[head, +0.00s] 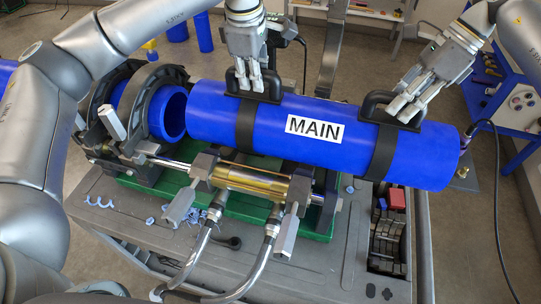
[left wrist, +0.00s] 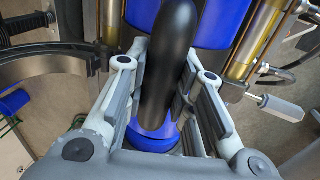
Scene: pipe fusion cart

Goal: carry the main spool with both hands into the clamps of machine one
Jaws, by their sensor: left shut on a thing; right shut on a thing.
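The main spool (head: 395,155) is a thick blue pipe with a white MAIN label and two black straps with handles. It lies across the head view above the machine, its right end slightly lower. My left gripper (head: 257,86) is shut on its left handle (head: 277,88); in the left wrist view the black handle (left wrist: 172,70) stands between the fingers. My right gripper (head: 402,108) is shut on the right handle (head: 380,105). Machine one has open grey clamp rings (head: 103,95) at left, around another blue pipe end (head: 176,113). The spool's left end is close to that pipe end; contact is unclear.
A brass cylinder (head: 250,182) and steel hoses (head: 201,250) lie in front of the spool, on a green base (head: 235,207) on the grey cart (head: 330,262). Blue shavings (head: 178,213) lie on the cart. A bin of dark parts (head: 389,240) is at right. A blue table (head: 510,110) stands behind.

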